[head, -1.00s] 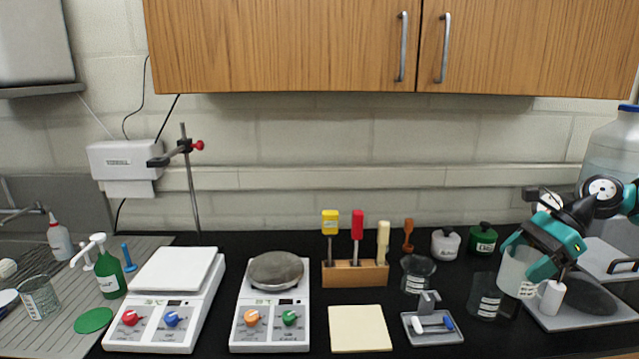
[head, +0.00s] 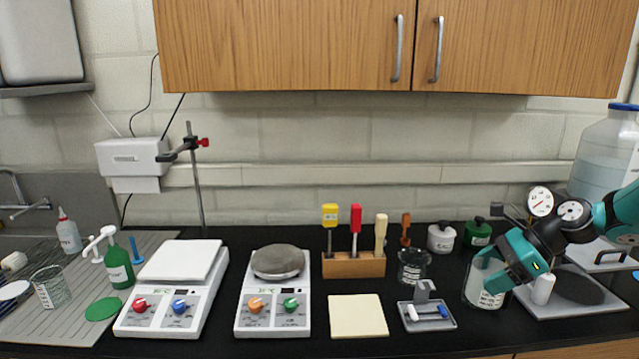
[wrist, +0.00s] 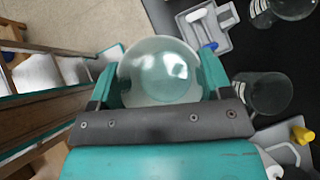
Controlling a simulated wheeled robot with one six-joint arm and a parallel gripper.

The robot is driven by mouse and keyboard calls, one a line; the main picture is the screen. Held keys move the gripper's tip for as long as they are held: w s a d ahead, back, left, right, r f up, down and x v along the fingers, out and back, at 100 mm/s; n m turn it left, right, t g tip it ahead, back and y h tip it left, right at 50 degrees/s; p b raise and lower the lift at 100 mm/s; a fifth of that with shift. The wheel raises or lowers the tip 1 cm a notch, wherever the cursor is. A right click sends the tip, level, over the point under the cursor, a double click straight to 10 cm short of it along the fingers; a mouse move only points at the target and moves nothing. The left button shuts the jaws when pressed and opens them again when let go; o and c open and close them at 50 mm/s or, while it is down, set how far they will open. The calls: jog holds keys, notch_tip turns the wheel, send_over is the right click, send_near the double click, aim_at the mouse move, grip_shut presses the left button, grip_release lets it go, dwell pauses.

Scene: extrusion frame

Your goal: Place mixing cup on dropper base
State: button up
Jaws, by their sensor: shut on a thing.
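The mixing cup (head: 478,278) is a translucent whitish cup. My gripper (head: 492,275) is shut on it and holds it at the right of the counter, tilted in the head view. In the wrist view the cup (wrist: 160,75) sits between my two fingers (wrist: 160,85), and it looks empty. The dropper base appears to be the small grey tray (head: 447,322) with an upright bracket, holding a white and a blue piece. It lies left of my gripper, apart from the cup, and also shows in the wrist view (wrist: 190,32).
A clear glass beaker (wrist: 265,92) stands close beside the cup and is mostly covered by it in the head view. Another beaker (head: 413,266) stands behind the tray. A cream pad (head: 358,316) lies left of it. A grey plate (head: 575,308) with a white cylinder (head: 543,288) is at right.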

aim_at(470, 292)
jog(key=a+f+m, duration=0.1)
jog(key=a+f+m+t, duration=0.1)
jog(key=f, duration=0.1)
jog(key=a+f+m+t+h, duration=0.1)
jog(key=f, duration=0.1)
jog(key=shift+a+f, duration=0.1)
jog(key=shift+a, duration=0.2)
jog(key=s+f+m+t+h+b, duration=0.2)
jog(key=s+f+m+b, duration=0.15)
jog(key=f, duration=0.55)
jog(key=s+f+m+t+h+b, duration=0.1)
jog(key=s+f+m+t+b, duration=0.15)
jog(key=s+f+b, duration=0.4)
jog(key=w+r+m+h+p, duration=0.2)
jog(key=w+r, duration=0.2)
jog(key=r, duration=0.4)
jog(key=shift+a+r+m, duration=0.15)
jog(key=shift+a+m, duration=0.25)
jog(key=shift+a, duration=0.05)
